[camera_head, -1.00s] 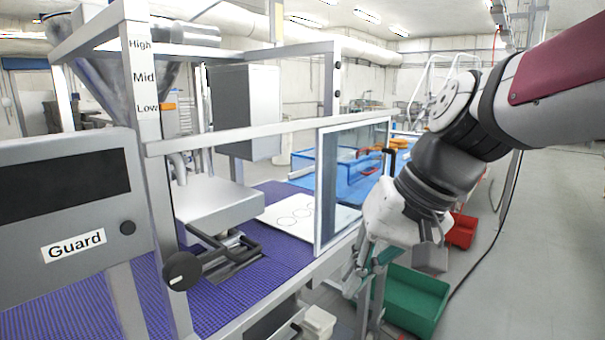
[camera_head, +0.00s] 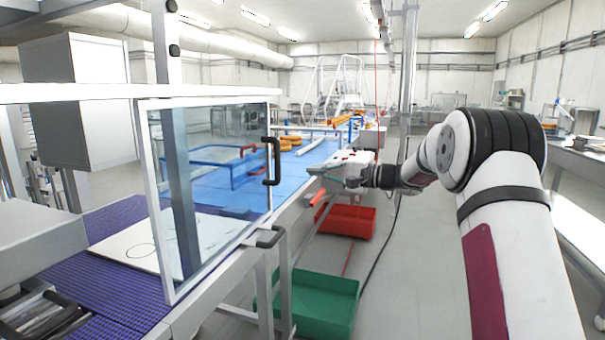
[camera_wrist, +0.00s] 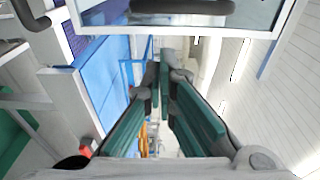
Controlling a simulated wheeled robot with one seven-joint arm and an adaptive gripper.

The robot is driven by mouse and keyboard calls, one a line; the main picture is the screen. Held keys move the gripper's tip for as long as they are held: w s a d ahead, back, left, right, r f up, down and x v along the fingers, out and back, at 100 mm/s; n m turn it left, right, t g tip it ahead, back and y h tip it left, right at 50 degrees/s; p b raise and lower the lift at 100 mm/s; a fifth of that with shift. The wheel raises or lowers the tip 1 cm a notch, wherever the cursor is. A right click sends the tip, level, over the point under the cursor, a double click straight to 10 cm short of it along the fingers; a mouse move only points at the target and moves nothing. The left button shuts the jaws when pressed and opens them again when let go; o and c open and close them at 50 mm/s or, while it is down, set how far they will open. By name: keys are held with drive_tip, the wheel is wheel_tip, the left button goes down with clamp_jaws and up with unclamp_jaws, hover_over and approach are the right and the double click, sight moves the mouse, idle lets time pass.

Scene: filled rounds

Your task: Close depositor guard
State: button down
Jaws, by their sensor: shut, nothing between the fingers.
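The depositor guard is a clear panel in a pale metal frame (camera_head: 154,200), upright at the left in the head view, with a black handle (camera_head: 272,162) on its right side. I cannot tell whether it is latched. In the wrist view, the guard's frame (camera_wrist: 182,20) crosses the top, with a black handle (camera_wrist: 180,6). My gripper (camera_head: 311,171) is to the right of the handle in the head view, its green fingers pointing left. It appears apart from the handle. The fingers (camera_wrist: 163,62) are together and hold nothing. The exact depth gap to the guard is unclear.
A second handle (camera_head: 271,237) is on the machine's side rail. The purple belt (camera_head: 112,285) carries a white sheet (camera_head: 130,243). A blue table (camera_head: 222,196) lies beyond. A green bin (camera_head: 325,306) and red bin (camera_head: 346,221) are on the floor.

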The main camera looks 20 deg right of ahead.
drive_tip(key=w+d+x, duration=0.1)
drive_tip(key=w+x, duration=0.1)
drive_tip(key=x, duration=0.7)
drive_tip(key=shift+t, duration=0.3)
drive_tip(key=shift+s+a, duration=0.25)
drive_tip(key=shift+s, duration=0.4)
drive_tip(key=shift+s+a, duration=0.25)
drive_tip(key=shift+s, duration=0.4)
drive_tip(key=shift+s+a, duration=0.25)
drive_tip(key=shift+s, duration=0.4)
